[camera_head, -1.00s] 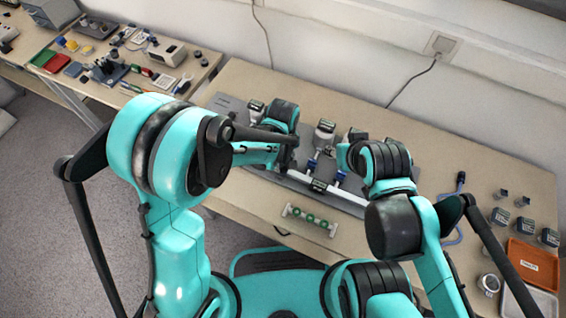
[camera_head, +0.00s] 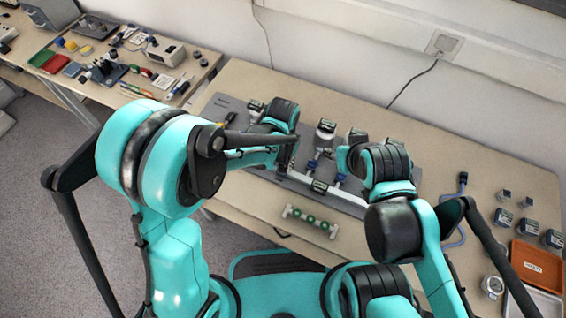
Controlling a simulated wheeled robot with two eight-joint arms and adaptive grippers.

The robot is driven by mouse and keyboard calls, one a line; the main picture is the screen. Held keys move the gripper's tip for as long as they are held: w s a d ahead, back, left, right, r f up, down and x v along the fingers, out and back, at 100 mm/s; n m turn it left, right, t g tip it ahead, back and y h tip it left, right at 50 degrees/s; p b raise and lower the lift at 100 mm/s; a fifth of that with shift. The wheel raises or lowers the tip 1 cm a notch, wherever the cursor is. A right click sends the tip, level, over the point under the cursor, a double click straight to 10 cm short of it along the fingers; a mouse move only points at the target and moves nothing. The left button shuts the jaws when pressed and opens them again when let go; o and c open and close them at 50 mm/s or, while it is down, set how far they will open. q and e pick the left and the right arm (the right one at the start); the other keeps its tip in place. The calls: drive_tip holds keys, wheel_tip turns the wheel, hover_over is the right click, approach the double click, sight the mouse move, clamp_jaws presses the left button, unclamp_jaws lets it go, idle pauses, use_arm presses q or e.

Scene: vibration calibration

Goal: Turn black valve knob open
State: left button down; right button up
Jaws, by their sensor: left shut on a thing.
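My left gripper (camera_head: 264,127) is mostly hidden by its own wrist and forearm, low over the left end of the grey board (camera_head: 226,104). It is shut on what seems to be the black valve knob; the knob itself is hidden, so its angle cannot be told. A white pipe (camera_head: 345,195) with blue-handled valves (camera_head: 313,163) and upright gauges (camera_head: 326,130) stands on the board, right of this gripper. My right arm's wrist covers the board's right part, and the right gripper is hidden behind it.
A white rack with green round parts (camera_head: 311,220) lies in front of the board. An orange tray (camera_head: 535,266), small dark-blue boxes (camera_head: 503,219) and a blue cable (camera_head: 461,205) are on the right of the table. A second table (camera_head: 100,75) at the upper left is crowded.

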sight(282, 166)
use_arm(q)
drive_tip(key=shift+m, duration=0.7)
drive_tip(key=c, duration=1.2)
unclamp_jaws()
wheel_tip(282, 166, up, 12)
drive_tip(key=shift+a, duration=0.1)
